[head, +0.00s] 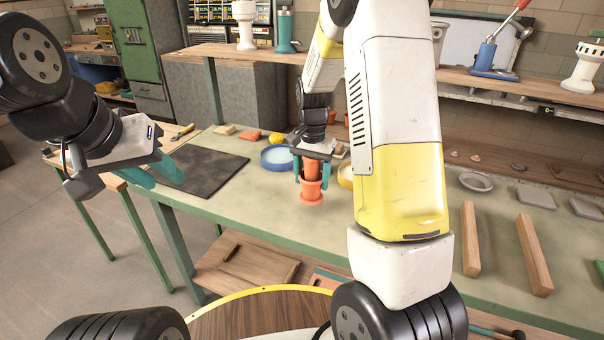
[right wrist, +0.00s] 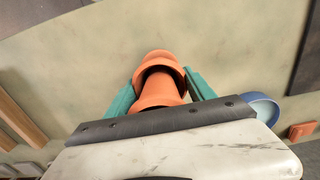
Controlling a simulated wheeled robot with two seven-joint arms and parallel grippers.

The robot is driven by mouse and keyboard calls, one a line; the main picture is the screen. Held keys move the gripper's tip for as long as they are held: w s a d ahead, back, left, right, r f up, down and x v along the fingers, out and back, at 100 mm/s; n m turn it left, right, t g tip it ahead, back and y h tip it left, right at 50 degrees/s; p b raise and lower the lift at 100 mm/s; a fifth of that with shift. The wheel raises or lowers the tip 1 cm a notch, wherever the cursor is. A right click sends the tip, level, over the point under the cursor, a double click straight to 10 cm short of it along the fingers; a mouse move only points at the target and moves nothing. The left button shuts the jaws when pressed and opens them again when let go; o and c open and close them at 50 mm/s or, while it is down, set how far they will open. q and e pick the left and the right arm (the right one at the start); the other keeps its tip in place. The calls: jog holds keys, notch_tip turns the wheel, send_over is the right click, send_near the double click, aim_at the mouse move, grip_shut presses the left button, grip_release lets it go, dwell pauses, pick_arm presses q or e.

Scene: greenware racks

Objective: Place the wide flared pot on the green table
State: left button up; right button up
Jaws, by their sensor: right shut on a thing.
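The wide flared pot (head: 312,186) is orange terracotta and sits between the teal fingers of my right gripper (head: 311,182), which is shut on it above the green table (head: 255,215). In the right wrist view the pot's wide rim (right wrist: 158,59) shows between the fingertips, with a narrower orange part inside or in front of it. The pot looks roughly upright; I cannot tell whether its base touches the table. My left gripper (head: 160,181) is empty, its teal fingers apart, near the table's left end.
A dark mat (head: 202,170) lies on the table's left part. A blue dish (head: 277,158) stands behind the held pot. Two wooden bars (head: 470,240) and a grey bowl (head: 476,181) are at the right. The table front around the pot is bare.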

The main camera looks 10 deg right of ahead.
jog(key=shift+w+d, duration=0.1)
jog(key=shift+w, duration=0.35)
jog(key=shift+w+f, duration=0.15)
jog(key=shift+f, duration=1.65)
jog(key=shift+f, duration=0.15)
jog(key=o, duration=1.6)
